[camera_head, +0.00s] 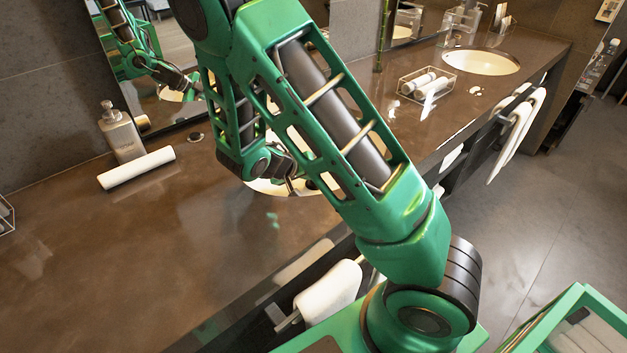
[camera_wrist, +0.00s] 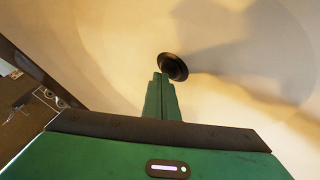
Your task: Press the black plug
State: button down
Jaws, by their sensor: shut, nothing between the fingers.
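The black plug (camera_wrist: 173,66) is a small dark round disc in the pale basin, seen in the wrist view. My gripper (camera_wrist: 162,77) is shut, with its two green fingers together and nothing between them. Its fingertips overlap the lower left edge of the plug in the wrist view; I cannot tell whether they touch it. In the head view my arm hides most of the near sink (camera_head: 270,188), and the plug cannot be made out there.
A wire basket of rolled towels (camera_head: 427,84) and a second sink (camera_head: 482,62) are farther back. Towels (camera_head: 328,292) hang at the counter's front.

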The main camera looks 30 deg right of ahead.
aim_at(312, 183)
dwell(0.3)
jog(key=shift+r, duration=0.7)
jog(key=shift+r, duration=0.1)
jog(key=shift+r, duration=2.95)
